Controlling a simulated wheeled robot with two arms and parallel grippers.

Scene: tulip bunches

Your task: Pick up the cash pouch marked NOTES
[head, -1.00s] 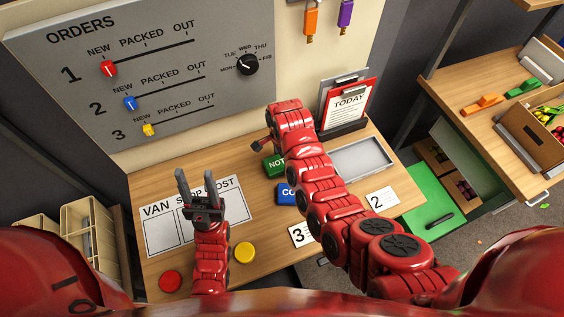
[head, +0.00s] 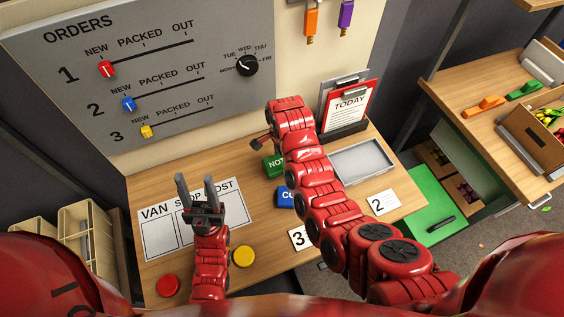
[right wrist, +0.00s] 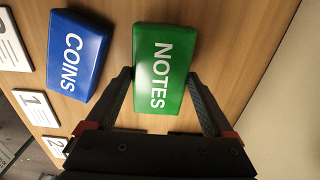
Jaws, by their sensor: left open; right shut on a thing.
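The green cash pouch marked NOTES (right wrist: 158,60) lies between the two fingers of my right gripper (right wrist: 160,76) in the right wrist view. The fingers touch its two long sides, and the gripper is shut on it. In the head view my right arm hides most of the pouch (head: 271,166) and the right fingers. I cannot tell whether the pouch is clear of the wood. A blue pouch marked COINS (right wrist: 77,52) lies beside it, apart from the gripper. My left gripper (head: 195,181) is open and empty above the VAN, SHOP, POST card (head: 160,236).
A grey tray (head: 391,160) and a clipboard stand (head: 343,132) are to the right of my right arm. Number cards, such as card 2 (head: 381,202), lie near the front. A red button (head: 168,286) and yellow button (head: 243,256) sit near my left arm. The orders board (head: 150,75) stands behind.

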